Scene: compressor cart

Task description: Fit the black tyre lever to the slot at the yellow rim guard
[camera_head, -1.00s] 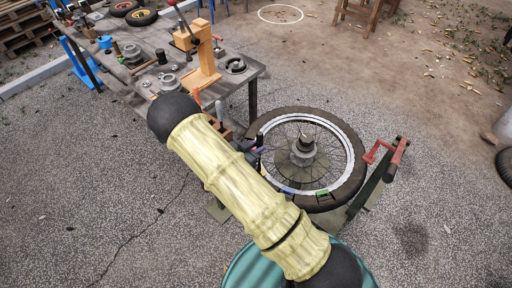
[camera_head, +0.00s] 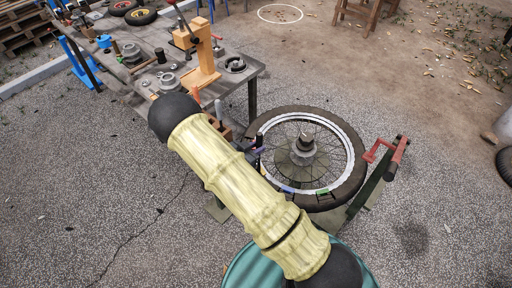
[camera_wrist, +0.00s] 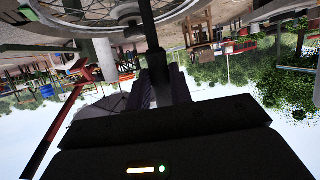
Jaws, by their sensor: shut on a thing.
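The black tyre lever (camera_wrist: 153,42) runs up from between the fingers of my gripper (camera_wrist: 161,86) in the wrist view, its far end overlapping the wheel's rim. My gripper is shut on it. In the head view my gripper (camera_head: 256,158) is at the left edge of the wheel, mostly hidden behind my pale yellow arm. The spoked wheel (camera_head: 343,131) with its black tyre lies flat on a stand. A blue rim guard (camera_head: 287,190) and a green one (camera_head: 322,192) sit at the near rim.
A red clamp arm (camera_head: 378,151) on a dark green post stands right of the wheel. A workbench (camera_head: 238,78) with a wooden press (camera_head: 204,65) and metal parts is at the upper left. A teal drum (camera_head: 238,273) is below my arm.

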